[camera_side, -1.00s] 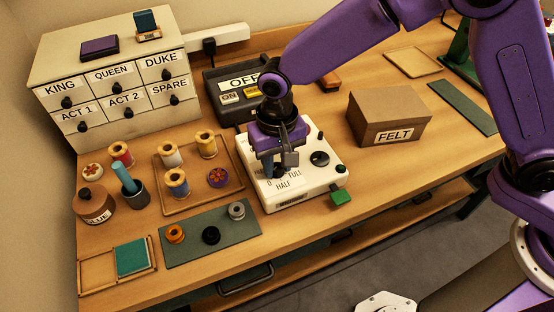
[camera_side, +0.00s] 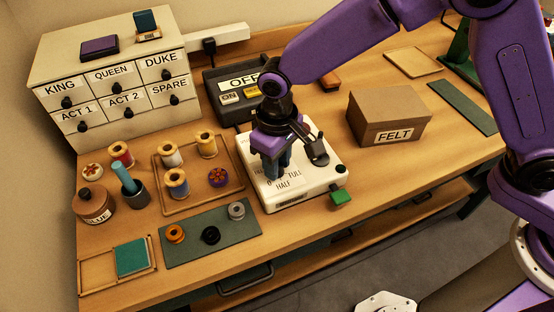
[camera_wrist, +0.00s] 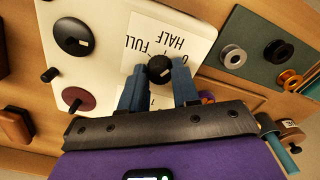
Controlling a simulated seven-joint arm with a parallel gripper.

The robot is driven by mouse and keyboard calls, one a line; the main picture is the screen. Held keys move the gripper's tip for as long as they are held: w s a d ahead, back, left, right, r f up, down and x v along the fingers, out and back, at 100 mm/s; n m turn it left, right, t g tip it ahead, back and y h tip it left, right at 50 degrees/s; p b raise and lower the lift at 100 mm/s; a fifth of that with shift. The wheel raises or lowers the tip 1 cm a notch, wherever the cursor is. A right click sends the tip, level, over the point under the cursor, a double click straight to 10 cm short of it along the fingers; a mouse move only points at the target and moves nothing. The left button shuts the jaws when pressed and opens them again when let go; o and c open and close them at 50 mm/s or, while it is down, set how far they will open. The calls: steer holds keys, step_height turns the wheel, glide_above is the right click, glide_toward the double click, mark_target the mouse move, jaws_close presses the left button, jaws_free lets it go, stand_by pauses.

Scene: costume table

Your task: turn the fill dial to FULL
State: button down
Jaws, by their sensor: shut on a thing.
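The fill dial is a small black knob (camera_wrist: 160,68) on a white box (camera_wrist: 110,20), which stands mid-table in the side view (camera_side: 297,203). A white label (camera_wrist: 178,38) around it reads 0, HALF and FULL. My gripper (camera_wrist: 159,85) points down over the box, its blue fingers on either side of the knob and shut on it. In the side view my gripper (camera_side: 277,174) hides the knob. A small pale mark shows on the knob in the wrist view; I cannot tell exactly which word it points at.
A larger black knob (camera_wrist: 73,37) and a maroon knob (camera_wrist: 78,99) sit on the same box. A green block (camera_side: 340,200) is at its front right. A FELT box (camera_side: 390,110) stands to the right, a tray of spools (camera_side: 186,208) to the left, and an OFF panel (camera_side: 215,85) behind.

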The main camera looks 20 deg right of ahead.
steer(key=n, duration=0.4)
steer(key=shift+n, duration=0.3)
steer(key=n, duration=0.3)
steer(key=shift+n, duration=0.4)
steer(key=n, duration=0.4)
steer(key=shift+r+n, duration=0.1)
steer(key=shift+n, duration=2)
steer(key=c, duration=0.8)
jaws_free()
